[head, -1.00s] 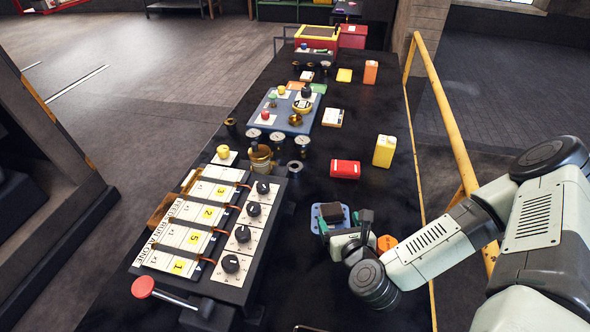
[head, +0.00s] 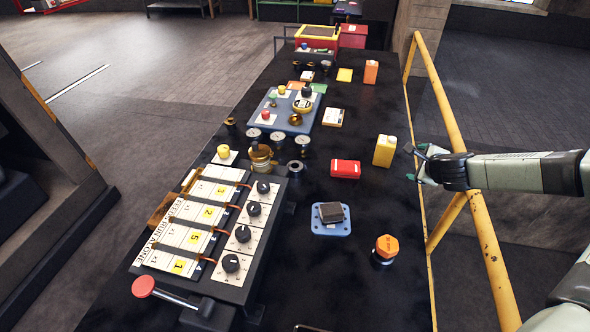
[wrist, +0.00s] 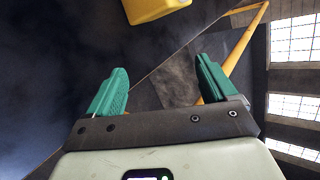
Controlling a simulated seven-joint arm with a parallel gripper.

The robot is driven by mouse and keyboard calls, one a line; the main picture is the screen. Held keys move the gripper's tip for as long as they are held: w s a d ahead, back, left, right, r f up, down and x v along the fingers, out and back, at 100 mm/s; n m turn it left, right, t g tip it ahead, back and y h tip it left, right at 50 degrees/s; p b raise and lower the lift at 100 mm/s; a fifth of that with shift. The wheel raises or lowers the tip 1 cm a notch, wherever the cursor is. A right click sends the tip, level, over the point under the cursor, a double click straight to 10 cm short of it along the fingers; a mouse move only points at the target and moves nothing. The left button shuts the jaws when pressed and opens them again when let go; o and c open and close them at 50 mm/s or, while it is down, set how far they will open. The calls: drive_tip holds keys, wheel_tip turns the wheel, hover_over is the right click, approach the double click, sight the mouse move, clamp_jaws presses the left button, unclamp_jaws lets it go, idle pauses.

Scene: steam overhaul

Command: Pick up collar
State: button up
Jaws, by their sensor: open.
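My gripper (head: 411,164) is open and empty at the bench's right edge, just right of the yellow jug (head: 384,151). In the wrist view its two green fingers (wrist: 160,85) are spread wide with nothing between them. No part is clearly marked as the collar. A small dark ring-shaped part (head: 296,169) stands at the far right corner of the switch box and may be it. A brass cylindrical part (head: 261,157) stands to its left, on the box's far end. My gripper is well to the right of both, apart from them.
A blue plate (head: 331,231) bears a dark block (head: 331,213). An orange hexagonal cap (head: 386,249) and a red case (head: 345,169) are on the dark bench. A yellow rail (head: 452,130) runs along the right edge. The switch box (head: 243,240) fills the near left.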

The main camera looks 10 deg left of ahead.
wheel_tip(320, 180, up, 3)
drive_tip(key=w+d+n+y, duration=0.1)
drive_tip(key=w+d+n, duration=0.1)
drive_tip(key=w+d, duration=0.1)
drive_tip(key=m+g+y, duration=0.3)
drive_tip(key=g+y, duration=0.5)
drive_tip(key=y, duration=0.2)
approach(291, 166)
drive_tip(key=shift+w+a+f, duration=0.2)
drive_tip(key=shift+a+f, duration=0.35)
drive_tip(key=shift+f, duration=0.05)
drive_tip(key=shift+w+a+f, duration=0.2)
drive_tip(key=shift+a+f, duration=0.35)
drive_tip(key=shift+f, duration=0.1)
drive_tip(key=x, duration=0.5)
drive_tip(key=shift+a+r, duration=0.3)
drive_tip(key=shift+a, duration=0.2)
drive_tip(key=c, duration=1.4)
drive_tip(key=shift+r, duration=0.1)
drive_tip(key=shift+c, duration=0.2)
